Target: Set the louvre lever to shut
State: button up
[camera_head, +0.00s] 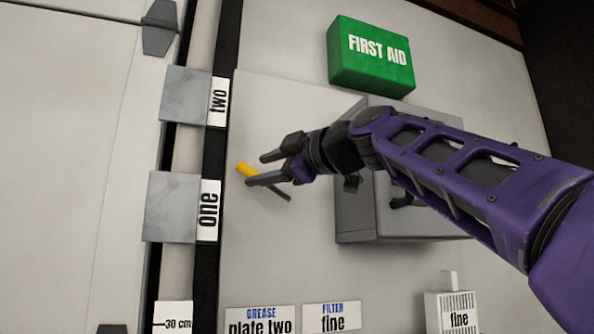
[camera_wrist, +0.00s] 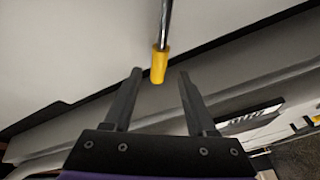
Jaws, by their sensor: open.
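The louvre lever shows in the head view as a yellow grip (camera_head: 245,169) on a thin dark rod (camera_head: 284,193) that slants down to the right on a pale panel. I see no open or shut marking by it. My gripper (camera_head: 257,170) is open, its fingertips close around the grip in the picture. In the wrist view the yellow grip (camera_wrist: 159,67) lies in line between the two fingertips of my gripper (camera_wrist: 160,73), with clear gaps on both sides. Its shiny rod (camera_wrist: 165,25) runs up out of the frame. One finger hides part of the rod in the head view.
A grey box (camera_head: 354,215) stands behind my arm, with a green first aid box (camera_head: 370,58) above it. Grey plates marked two (camera_head: 187,95) and one (camera_head: 171,207) are at left. Signs (camera_head: 260,320) and a white box marked fine (camera_head: 451,313) are below.

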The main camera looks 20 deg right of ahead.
jog(key=b+v, duration=0.1)
jog(key=v, duration=1.1)
jog(key=shift+s, duration=0.15)
jog(key=s+a+f+m+g+h, duration=0.2)
jog(key=f+m, duration=0.3)
jog(key=f, duration=1.3)
jog(key=s+a+f+m+g+h, duration=0.2)
jog(key=s+f+m+g+h, duration=0.1)
jog(key=f, duration=1.5)
jog(key=s+a+f+m+g+h, duration=0.2)
jog(key=s+f+m+g, duration=0.3)
jog(key=f, duration=1.3)
jog(key=m+g, duration=0.1)
jog(key=m, duration=0.2)
jog(key=shift+a+f+m+h, duration=0.15)
jog(key=shift+a+m+h, duration=0.2)
jog(key=shift+m+h, duration=0.05)
